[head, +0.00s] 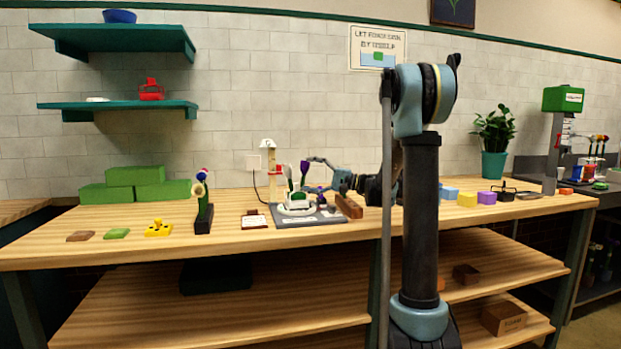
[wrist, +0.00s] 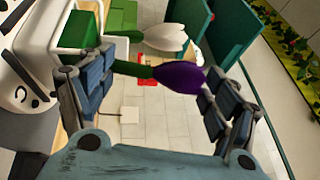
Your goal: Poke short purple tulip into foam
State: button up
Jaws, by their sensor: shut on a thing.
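The short purple tulip (wrist: 180,79) is between the fingers of my gripper (wrist: 150,92) in the wrist view, its dark bloom toward one finger and its green stem toward the other. In the head view the purple bloom (head: 304,168) stands roughly upright at my gripper (head: 322,174), above the white holder. My gripper is shut on this tulip. The green foam (wrist: 76,28) sits in a white holder (wrist: 32,32), also seen in the head view (head: 296,209). A white tulip (wrist: 165,38) rises from the foam side. I cannot tell whether the purple stem's lower end touches the foam.
A grey board (head: 292,220) lies under the holder, with a brown block (head: 348,207) at its right. A dark stand with flowers (head: 203,215) and a yellow piece (head: 159,229) are on the left. Bare wooden bench (head: 100,220) lies between these things.

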jog(key=shift+s+f, duration=0.15)
jog(key=shift+f, duration=0.3)
dwell(1.1)
jog(key=o, duration=0.7)
jog(key=shift+o, duration=0.5)
jog(key=d, duration=0.6)
jog(key=shift+s+d+f, duration=0.25)
jog(key=shift+s+f, duration=0.05)
jog(key=shift+f, duration=0.15)
dwell(0.7)
jog(key=shift+d, duration=0.1)
jog(key=shift+s, duration=0.15)
dwell(0.4)
